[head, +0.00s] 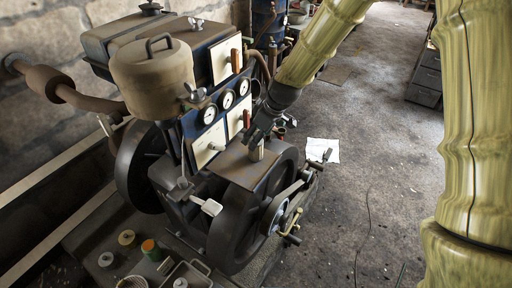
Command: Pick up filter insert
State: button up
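No part is clearly marked as the filter insert. My dark gripper (252,136) points down over the engine's right side, near a small metal stub (257,150). It is up and to the right of those parts, well apart from them. Its fingertips are small and dark, so I cannot tell its opening.
The engine (215,130) with its canister (157,80), gauges (226,99) and flywheel (245,228) fills the left middle. A metal tray with a handle (187,274) and small caps (127,237) are at the lower left. Open floor lies right, with a white sheet (322,150).

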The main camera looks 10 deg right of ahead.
jog(key=shift+p+x, duration=0.95)
jog(key=shift+x, duration=1.25)
jog(key=shift+r, duration=0.1)
jog(key=c, duration=1.2)
jog(key=shift+r, duration=0.1)
